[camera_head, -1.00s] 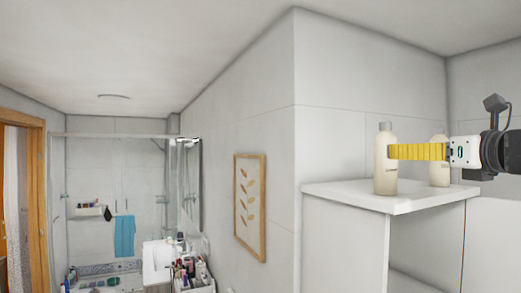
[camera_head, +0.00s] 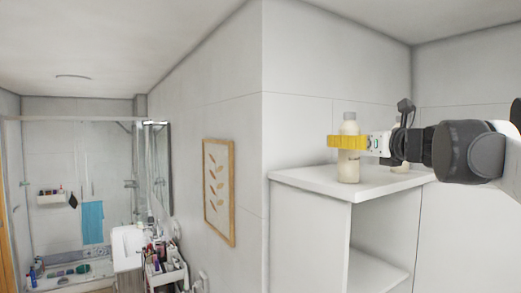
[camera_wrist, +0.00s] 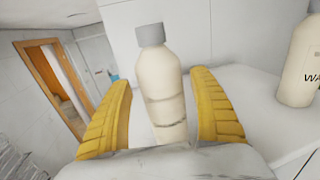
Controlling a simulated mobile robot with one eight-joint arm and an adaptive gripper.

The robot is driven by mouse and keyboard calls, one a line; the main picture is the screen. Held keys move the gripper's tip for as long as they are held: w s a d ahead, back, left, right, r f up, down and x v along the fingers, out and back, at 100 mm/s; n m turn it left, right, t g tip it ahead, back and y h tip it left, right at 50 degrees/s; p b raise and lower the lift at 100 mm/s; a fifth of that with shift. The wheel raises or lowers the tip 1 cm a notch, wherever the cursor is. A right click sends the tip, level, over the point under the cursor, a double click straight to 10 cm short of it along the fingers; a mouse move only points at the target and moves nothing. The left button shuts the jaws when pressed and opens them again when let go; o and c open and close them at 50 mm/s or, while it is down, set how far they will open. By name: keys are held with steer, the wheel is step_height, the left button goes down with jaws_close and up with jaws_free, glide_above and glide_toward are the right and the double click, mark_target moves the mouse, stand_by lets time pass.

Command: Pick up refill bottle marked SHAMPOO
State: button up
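A cream bottle with a grey cap (camera_head: 349,172) stands upright on the white cabinet top (camera_head: 310,179). My gripper (camera_head: 348,143) reaches in from the right, with its yellow fingers level across the bottle's upper body. In the wrist view the same bottle (camera_wrist: 163,90) is between the two fingers (camera_wrist: 163,112), with narrow gaps at the sides, so the gripper looks open around it. Its label is too blurred to read. A second cream bottle (camera_wrist: 299,70) stands to the right, its partly visible label starting "WA"; in the head view it is mostly hidden behind my gripper.
The cabinet has an open shelf (camera_head: 380,262) below its top. Walls stand behind it. A framed leaf picture (camera_head: 219,192) hangs to the left. A cart with cosmetics (camera_head: 164,268), a sink and a shower are farther left.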

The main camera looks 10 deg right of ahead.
steer(key=shift+d, duration=0.1)
steer(key=c, duration=1.3)
steer(key=shift+o, duration=0.2)
steer(key=shift+r, duration=0.1)
